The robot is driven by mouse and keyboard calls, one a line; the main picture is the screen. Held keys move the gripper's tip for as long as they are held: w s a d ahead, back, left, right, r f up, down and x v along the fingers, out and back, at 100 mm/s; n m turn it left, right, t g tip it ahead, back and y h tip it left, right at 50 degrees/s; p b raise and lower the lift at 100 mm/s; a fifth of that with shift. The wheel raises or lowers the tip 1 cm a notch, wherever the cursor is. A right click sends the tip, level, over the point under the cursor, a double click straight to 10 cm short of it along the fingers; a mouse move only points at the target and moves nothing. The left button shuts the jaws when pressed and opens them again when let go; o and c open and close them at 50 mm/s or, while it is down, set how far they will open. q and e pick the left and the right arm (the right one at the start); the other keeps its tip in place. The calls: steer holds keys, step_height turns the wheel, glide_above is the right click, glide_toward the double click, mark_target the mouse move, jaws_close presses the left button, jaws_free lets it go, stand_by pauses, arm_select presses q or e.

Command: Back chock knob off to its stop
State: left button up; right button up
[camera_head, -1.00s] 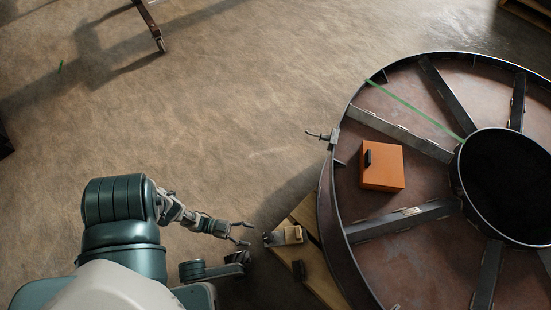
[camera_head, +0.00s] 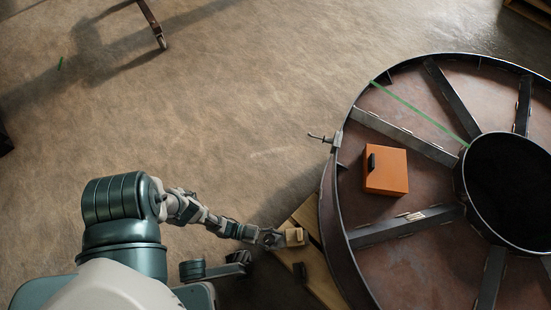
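The chock (camera_head: 296,236) is a small tan block beside the big steel reel's rim, on wooden boards. Its knob end faces left and is covered by my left gripper (camera_head: 271,238). My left arm reaches in from the left, and its fingertips are at the knob, overlapping it in the head view. At this size I cannot tell whether the fingers are closed on the knob or only around it. My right gripper is not in view.
The reel (camera_head: 347,240) fills the right side, with spokes and a dark hub opening. An orange box (camera_head: 386,171) lies on it. A clamp (camera_head: 328,138) sticks out from its rim. Wooden boards (camera_head: 322,278) lie beside the rim. The floor (camera_head: 220,100) at upper left is mostly clear.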

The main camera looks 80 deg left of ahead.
arm_select(q)
steer(key=c, duration=0.6)
steer(key=shift+d, duration=0.15)
steer(key=shift+c, duration=0.4)
steer(key=shift+o, duration=0.3)
steer(key=shift+a+n+t+y, duration=0.25)
steer(key=shift+n+t+y, duration=0.15)
steer(key=shift+n+y, duration=0.6)
steer(key=shift+a+n+t+y, duration=0.2)
steer(key=shift+n+t+y, duration=0.3)
steer(key=shift+y, duration=0.8)
steer(key=o, duration=1)
steer(key=shift+c, duration=0.2)
steer(key=s+a, duration=0.1)
steer(key=s, duration=0.7)
steer(key=shift+f, duration=0.2)
